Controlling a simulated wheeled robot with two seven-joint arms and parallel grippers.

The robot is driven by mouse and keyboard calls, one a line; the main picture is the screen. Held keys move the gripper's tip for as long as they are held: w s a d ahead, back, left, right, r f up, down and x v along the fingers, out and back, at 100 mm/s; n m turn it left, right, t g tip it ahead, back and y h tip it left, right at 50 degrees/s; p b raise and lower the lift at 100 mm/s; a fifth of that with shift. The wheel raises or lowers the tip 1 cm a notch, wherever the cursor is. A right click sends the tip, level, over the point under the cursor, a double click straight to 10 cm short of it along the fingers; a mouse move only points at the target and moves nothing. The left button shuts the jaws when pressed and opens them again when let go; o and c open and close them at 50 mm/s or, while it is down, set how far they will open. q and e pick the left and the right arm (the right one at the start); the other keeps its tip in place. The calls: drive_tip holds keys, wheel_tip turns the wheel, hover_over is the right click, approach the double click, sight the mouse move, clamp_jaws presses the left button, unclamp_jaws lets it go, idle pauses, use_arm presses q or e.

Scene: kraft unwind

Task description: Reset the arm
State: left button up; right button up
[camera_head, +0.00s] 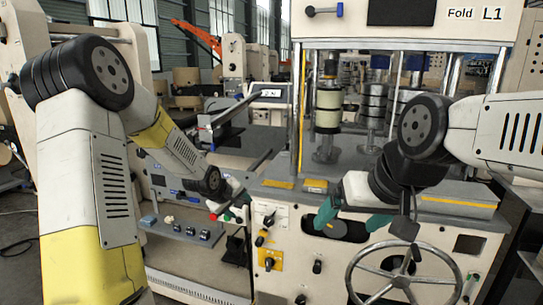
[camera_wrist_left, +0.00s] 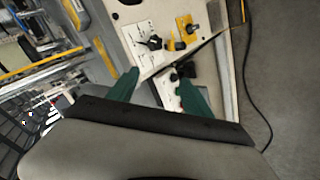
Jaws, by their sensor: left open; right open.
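My right gripper (camera_head: 348,220) has its two green fingers spread apart in the head view. It hangs in front of the cream machine's front panel, just above and left of the handwheel (camera_head: 401,280), with nothing seen between the fingers. My left arm (camera_head: 88,180) comes in from the left, bends at its black joint and reaches down toward the panel; its fingers are hard to make out there. In the left wrist view my left gripper (camera_wrist_left: 160,92) is open and empty, its green fingers pointing at a panel with black knobs (camera_wrist_left: 150,42).
The cream machine (camera_head: 465,60) marked "Fold L1" fills the right, with rollers (camera_head: 328,105) inside. Its panel has knobs and a yellow plate (camera_head: 270,258). A dark cable (camera_wrist_left: 250,85) lies on the grey floor.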

use_arm(q)
drive_tip(key=s+a+r+m+y, duration=0.2)
drive_tip(key=s+a+r+m, duration=0.1)
drive_tip(key=s+r, duration=0.65)
drive_tip(key=s+r+m+g, duration=0.1)
drive_tip(key=s+r, duration=0.3)
drive_tip(key=s, duration=0.8)
drive_tip(key=s+r+m+g, duration=0.1)
drive_tip(key=s+r+m, duration=0.3)
drive_tip(key=s, duration=0.8)
drive_tip(key=shift+a+h, duration=0.25)
drive_tip(key=shift+h, duration=0.15)
drive_tip(key=shift+w, duration=0.1)
